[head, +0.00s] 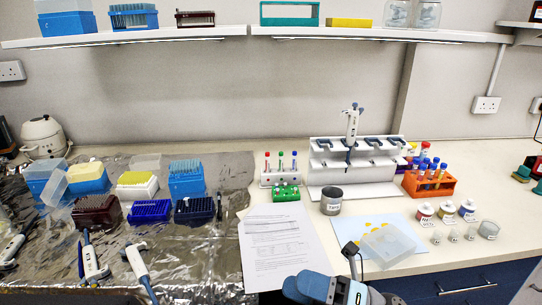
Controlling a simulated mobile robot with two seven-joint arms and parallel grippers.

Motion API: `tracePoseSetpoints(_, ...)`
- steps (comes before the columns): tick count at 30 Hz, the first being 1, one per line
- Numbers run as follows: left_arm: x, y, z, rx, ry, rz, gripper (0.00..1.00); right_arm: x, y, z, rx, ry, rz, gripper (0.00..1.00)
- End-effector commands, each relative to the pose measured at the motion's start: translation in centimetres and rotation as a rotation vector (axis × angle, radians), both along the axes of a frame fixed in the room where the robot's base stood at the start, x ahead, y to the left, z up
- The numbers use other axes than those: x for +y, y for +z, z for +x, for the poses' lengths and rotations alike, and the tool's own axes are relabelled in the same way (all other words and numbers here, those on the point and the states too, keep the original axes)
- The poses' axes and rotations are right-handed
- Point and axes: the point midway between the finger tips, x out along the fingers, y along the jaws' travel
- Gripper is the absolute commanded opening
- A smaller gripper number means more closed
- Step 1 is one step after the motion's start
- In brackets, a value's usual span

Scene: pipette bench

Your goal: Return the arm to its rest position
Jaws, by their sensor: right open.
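My right arm comes in at the bottom centre of the head view. Its right gripper (354,256) is open, over the bench's front part, at the left side of a clear plastic box (388,245). I see nothing held between the fingers. The fingertips show small and dark, and whether they touch the box I cannot tell. My left arm and gripper are not in view.
A white pipette stand (355,192) holds an upright pipette (351,130). An orange tube rack (428,186) stands to its right. Papers (275,250) lie left of my gripper. Foil (190,262) at left bears tip boxes and loose pipettes (92,262). Small cups stand right of the clear box.

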Motion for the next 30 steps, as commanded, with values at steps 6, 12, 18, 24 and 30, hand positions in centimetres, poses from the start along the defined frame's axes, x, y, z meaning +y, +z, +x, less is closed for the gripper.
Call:
tracePoseSetpoints(6, -0.4, 0.1, 0.1, 0.0, 0.004, -0.01, 0.43, -4.6, -7.3, 2.9, 0.762, -0.298, 0.381, 0.58)
tracePoseSetpoints(12, -0.4, 0.2, 0.2, -0.002, 0.004, -0.009, 0.43, -9.8, -19.0, 0.5, 1.429, -0.554, 0.693, 0.58)
tracePoseSetpoints(18, -0.1, 0.2, 0.2, -0.004, 0.002, -0.003, 0.43, -12.6, -27.8, -5.4, 1.878, -0.733, 0.909, 0.58)
tracePoseSetpoints(24, 0.2, 2.2, 0.3, -0.004, -0.004, 0.009, 0.43, -13.8, -30.1, -10.4, 2.133, -0.841, 1.038, 0.58)
tracePoseSetpoints(30, 0.5, 7.4, 0.4, -0.033, -0.009, 0.022, 0.43, -14.1, -25.6, -10.4, 2.104, -0.842, 1.018, 0.58)
